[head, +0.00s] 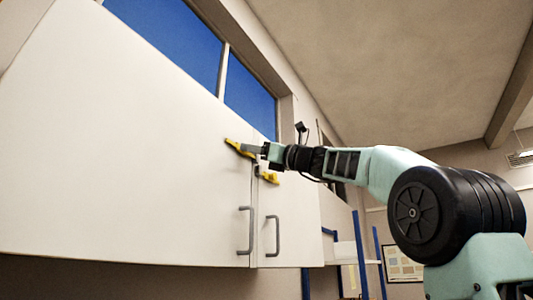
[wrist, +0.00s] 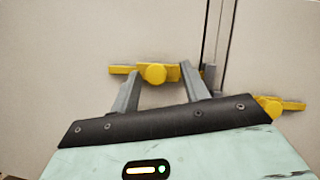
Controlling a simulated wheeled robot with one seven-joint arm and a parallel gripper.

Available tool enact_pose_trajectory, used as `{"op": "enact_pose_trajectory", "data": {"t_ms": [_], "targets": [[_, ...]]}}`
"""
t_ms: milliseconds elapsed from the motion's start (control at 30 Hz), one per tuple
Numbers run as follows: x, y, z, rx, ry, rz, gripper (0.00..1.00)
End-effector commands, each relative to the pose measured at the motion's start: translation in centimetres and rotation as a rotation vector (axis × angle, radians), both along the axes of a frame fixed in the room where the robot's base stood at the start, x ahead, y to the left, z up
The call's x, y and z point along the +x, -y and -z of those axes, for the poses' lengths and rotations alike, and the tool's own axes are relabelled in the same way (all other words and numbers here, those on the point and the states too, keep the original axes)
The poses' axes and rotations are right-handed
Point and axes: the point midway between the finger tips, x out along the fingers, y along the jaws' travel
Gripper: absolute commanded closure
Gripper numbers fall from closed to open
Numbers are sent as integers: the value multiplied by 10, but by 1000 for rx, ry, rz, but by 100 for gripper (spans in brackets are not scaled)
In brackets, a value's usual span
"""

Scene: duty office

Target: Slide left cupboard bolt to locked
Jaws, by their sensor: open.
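The left cupboard bolt (wrist: 155,74) is yellow with a round knob, mounted on the left cupboard door (head: 130,150) near the gap between the doors. It also shows in the head view (head: 233,145), partly behind my gripper. My gripper (wrist: 161,71) is open, with one grey finger on each side of the knob. In the head view my gripper (head: 248,149) reaches in from the right. I cannot tell whether either finger touches the bolt. The right finger hides part of the bolt's right end. A small grey piece (wrist: 209,75) sits at the door gap.
A second yellow bolt (head: 268,178) is on the right door, lower and close to my gripper; it also shows in the wrist view (wrist: 280,106). Two grey door handles (head: 245,230) hang below. A window (head: 185,35) is above, and blue-framed shelving (head: 345,252) stands beyond the cupboard.

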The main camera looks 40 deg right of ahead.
Motion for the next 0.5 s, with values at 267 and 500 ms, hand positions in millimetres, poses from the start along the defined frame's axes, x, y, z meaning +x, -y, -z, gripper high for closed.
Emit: {"op": "enact_pose_trajectory", "data": {"t_ms": [267, 500], "targets": [[-31, 16, 21, -3, 2, 6, 55], [-78, 38, 42, -1, 2, 6, 55]]}}
